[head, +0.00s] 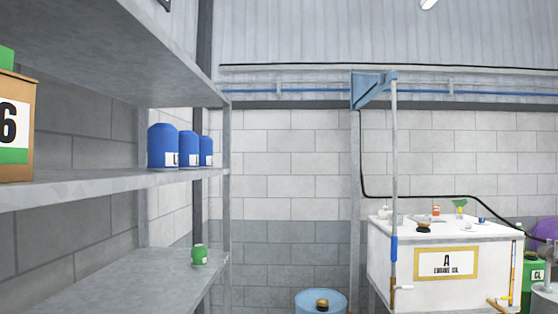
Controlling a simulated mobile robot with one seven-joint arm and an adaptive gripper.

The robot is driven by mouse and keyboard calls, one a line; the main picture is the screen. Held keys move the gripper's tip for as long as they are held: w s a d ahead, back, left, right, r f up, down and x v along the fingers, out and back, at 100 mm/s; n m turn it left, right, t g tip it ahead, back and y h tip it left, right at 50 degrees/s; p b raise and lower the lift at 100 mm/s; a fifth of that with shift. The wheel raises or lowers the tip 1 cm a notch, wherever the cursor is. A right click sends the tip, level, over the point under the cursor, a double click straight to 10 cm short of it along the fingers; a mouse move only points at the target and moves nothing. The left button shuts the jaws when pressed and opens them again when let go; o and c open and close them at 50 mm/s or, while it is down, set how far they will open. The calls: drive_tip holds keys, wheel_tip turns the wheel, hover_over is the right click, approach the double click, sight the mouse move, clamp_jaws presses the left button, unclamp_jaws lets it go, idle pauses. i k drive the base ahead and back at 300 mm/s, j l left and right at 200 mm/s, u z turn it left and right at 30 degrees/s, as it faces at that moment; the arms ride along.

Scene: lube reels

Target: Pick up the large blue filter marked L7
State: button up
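Three blue filters stand upright close together in a row on the middle shelf, in the head view. The nearest blue filter (162,146) looks the largest. The middle one (188,149) and the far one (206,151) stand behind it to the right. Each has a white label low on its side; the nearest label seems to start with "L", but the rest is turned away and too small to read. I cannot tell which is L7. My gripper is not in view.
The grey middle shelf (90,187) runs along the left, with a cardboard box (20,95) marked 6 at its near end. A small green can (199,255) stands on the lower shelf. A blue drum (320,300) and white tank (445,285) stand right.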

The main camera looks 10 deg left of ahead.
sight(206, 144)
drive_tip(key=i+u, duration=0.2)
drive_tip(key=i, duration=0.35)
drive_tip(key=i+l+u, duration=0.15)
drive_tip(key=i, duration=0.4)
drive_tip(key=i+l+u, duration=0.2)
drive_tip(key=i+u, duration=0.25)
drive_tip(key=i+l+u, duration=0.35)
drive_tip(key=u, duration=0.15)
drive_tip(key=i+l+u, duration=0.3)
drive_tip(key=l+u, duration=0.15)
